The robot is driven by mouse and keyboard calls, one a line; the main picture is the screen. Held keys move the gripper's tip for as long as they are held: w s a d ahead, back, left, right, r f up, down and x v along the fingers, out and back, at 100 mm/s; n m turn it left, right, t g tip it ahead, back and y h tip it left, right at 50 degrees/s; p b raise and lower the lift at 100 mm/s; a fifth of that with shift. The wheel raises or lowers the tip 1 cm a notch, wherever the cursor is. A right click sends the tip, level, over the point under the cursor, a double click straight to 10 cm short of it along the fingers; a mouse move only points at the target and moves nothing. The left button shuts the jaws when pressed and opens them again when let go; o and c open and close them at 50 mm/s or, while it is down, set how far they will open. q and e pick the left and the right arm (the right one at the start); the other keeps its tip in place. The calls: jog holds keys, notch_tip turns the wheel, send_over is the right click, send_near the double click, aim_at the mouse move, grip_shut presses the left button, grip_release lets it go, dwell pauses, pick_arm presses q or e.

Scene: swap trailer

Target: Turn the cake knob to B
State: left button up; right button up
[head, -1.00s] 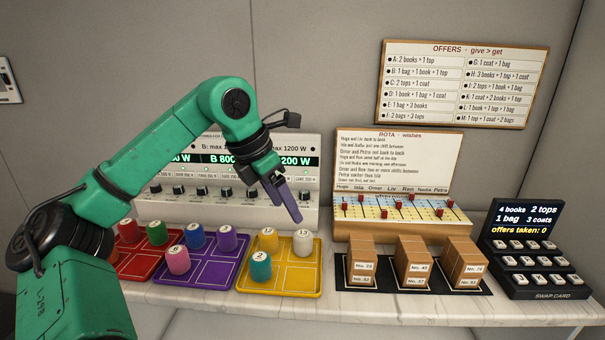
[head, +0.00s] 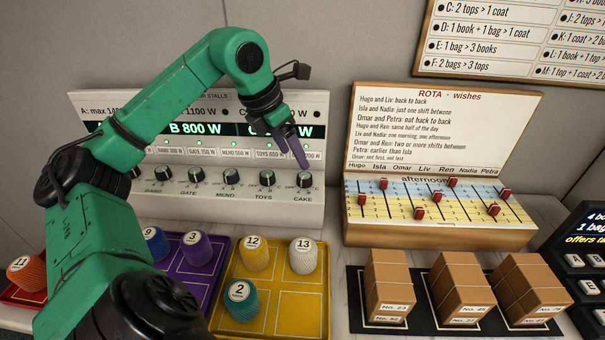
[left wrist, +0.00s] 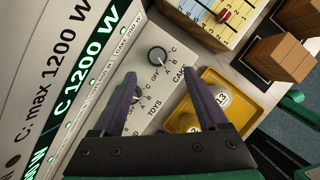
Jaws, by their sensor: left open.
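The cake knob (head: 304,180) is a round dark knob at the right end of the knob row on the white stall panel (head: 317,208). It also shows in the left wrist view (left wrist: 158,54), with OFF, A, B and C marks around it; I cannot tell which mark it points to. My left gripper (head: 296,148) is open and empty, just above the cake knob in the head view. In the left wrist view its purple fingers (left wrist: 160,78) reach over the panel, with the cake knob just beyond the tips and the toys knob by the left finger. My right gripper is not in view.
The toys knob (head: 267,178) is the cake knob's left neighbour. Yellow (head: 308,318) and purple (head: 226,244) trays with numbered pegs lie in front of the panel. The rota board (head: 440,130) with red sliders stands to the right, behind brown boxes (head: 462,285).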

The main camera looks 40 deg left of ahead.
aim_at(304, 176)
pick_arm(q)
jog(key=x, duration=0.7)
jog(key=shift+w+a, duration=0.2)
jog(key=shift+a, duration=0.1)
jog(key=shift+w+d+f, duration=0.15)
jog(key=shift+d+f, duration=0.05)
jog(key=shift+f, duration=0.35)
grip_shut()
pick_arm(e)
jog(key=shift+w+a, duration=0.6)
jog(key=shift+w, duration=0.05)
